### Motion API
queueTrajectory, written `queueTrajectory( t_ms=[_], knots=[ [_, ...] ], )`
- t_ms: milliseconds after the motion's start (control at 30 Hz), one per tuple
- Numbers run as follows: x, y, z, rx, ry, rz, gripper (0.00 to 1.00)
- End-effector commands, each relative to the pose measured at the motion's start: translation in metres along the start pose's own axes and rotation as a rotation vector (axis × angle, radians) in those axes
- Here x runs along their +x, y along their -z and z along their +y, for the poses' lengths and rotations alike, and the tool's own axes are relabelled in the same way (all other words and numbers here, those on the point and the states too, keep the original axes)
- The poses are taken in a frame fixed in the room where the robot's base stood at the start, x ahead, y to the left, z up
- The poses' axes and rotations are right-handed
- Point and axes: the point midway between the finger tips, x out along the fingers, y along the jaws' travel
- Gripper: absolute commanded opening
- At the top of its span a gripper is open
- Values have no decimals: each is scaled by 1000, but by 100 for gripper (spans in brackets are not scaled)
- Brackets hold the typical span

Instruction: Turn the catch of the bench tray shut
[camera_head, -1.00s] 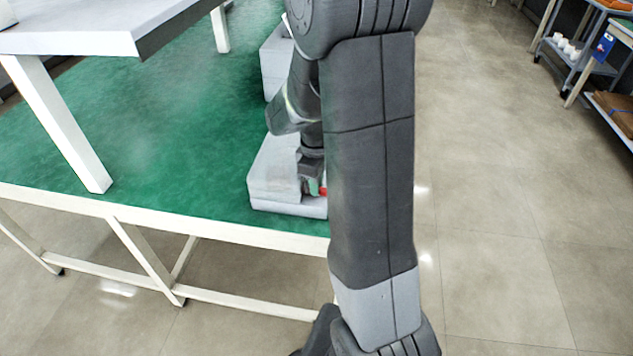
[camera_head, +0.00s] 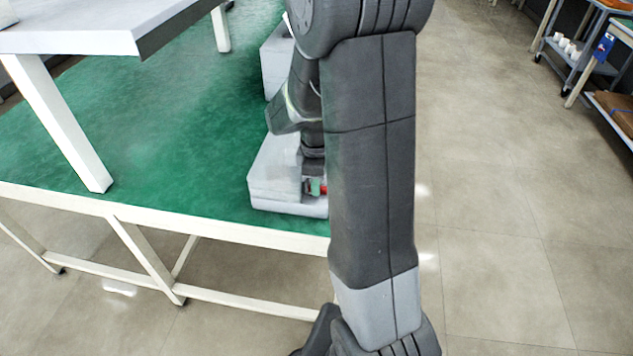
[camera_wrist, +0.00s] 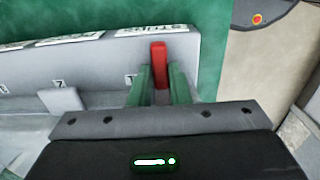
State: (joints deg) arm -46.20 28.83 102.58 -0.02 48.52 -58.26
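The bench tray is a pale grey block (camera_head: 275,185) at the front edge of the green-topped bench in the head view. In the wrist view its grey wall (camera_wrist: 90,68) runs across the picture, with printed labels and numbers. The catch is a red bar (camera_wrist: 159,62) at the right end of that wall, pointing away from my gripper. My gripper's green fingers (camera_wrist: 160,82) stand on either side of the red catch, very close to it. I cannot tell whether they press on it. In the head view my gripper (camera_head: 313,187) is partly hidden by my arm.
A white raised shelf (camera_head: 90,38) stands on the green bench (camera_head: 170,110) at the left. Another grey block (camera_head: 275,62) sits farther back on the bench. Open floor (camera_head: 490,220) lies to the right, with a cart (camera_head: 575,55) at the far right.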

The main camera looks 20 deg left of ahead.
Motion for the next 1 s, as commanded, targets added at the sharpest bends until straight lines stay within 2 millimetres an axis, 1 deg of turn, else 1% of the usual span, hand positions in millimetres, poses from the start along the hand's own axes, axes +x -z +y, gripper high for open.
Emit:
queueTrajectory(
  t_ms=[300, 433, 567, 800, 900, 1000],
  knots=[
    [-1, 0, 0, 1, 0, 0, 24],
    [-10, 0, 0, 1, -2, 1, 24],
    [-32, 0, 1, 1, -5, 3, 24],
    [-88, 1, 1, 1, -6, 4, 24],
    [-108, 1, 1, 1, -5, 3, 24],
    [-123, 0, 1, 0, -3, 2, 24]
  ],
)
